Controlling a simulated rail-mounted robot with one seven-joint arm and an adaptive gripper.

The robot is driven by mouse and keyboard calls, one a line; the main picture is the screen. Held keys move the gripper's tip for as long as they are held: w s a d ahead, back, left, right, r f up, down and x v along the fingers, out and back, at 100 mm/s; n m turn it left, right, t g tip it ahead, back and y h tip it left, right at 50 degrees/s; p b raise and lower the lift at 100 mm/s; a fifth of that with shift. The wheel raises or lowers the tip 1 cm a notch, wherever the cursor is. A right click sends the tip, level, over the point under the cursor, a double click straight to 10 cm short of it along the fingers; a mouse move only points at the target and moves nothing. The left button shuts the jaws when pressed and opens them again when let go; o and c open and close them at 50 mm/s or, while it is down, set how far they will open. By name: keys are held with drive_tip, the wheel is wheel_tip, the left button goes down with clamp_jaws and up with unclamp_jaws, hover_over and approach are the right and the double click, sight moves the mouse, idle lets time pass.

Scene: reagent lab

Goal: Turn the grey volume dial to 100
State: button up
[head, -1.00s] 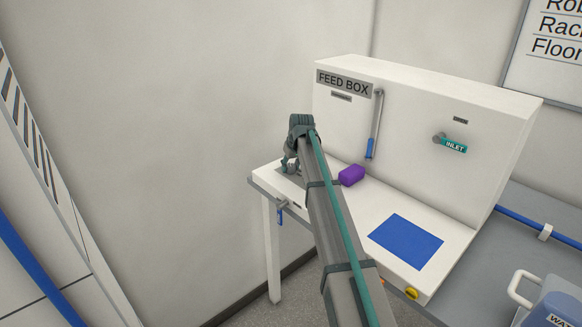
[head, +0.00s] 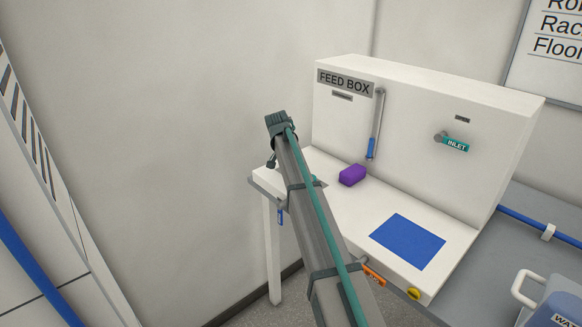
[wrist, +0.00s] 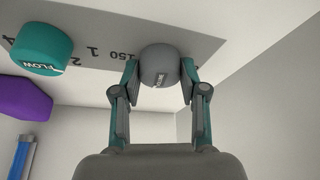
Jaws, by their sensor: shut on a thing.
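The grey volume dial (wrist: 158,66) is round, with a small label on its face, and shows at the upper middle of the wrist view. My gripper (wrist: 159,75) has one finger on each side of it and is shut on it. The number 150 is printed on the grey scale plate (wrist: 107,48) just left of the dial. The dial's pointer and its exact setting cannot be read. In the head view my arm hides the dial and the fingertips.
A teal FLOW knob (wrist: 42,50) sits left of the dial. A purple block (head: 352,175) lies on the white bench before the FEED BOX (head: 420,140), near a blue-gripped lever (head: 371,148). A blue square (head: 407,242) and an orange handle (head: 374,275) are to the right.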

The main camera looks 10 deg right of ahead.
drive_tip(key=shift+m+g+h, duration=0.4)
drive_tip(key=shift+m+g, duration=0.1)
drive_tip(key=shift+m, duration=1.1)
drive_tip(key=o, duration=1.1)
drive_tip(key=shift+o, duration=0.2)
drive_tip(key=v, duration=1.2)
drive_tip(key=shift+w, duration=0.1)
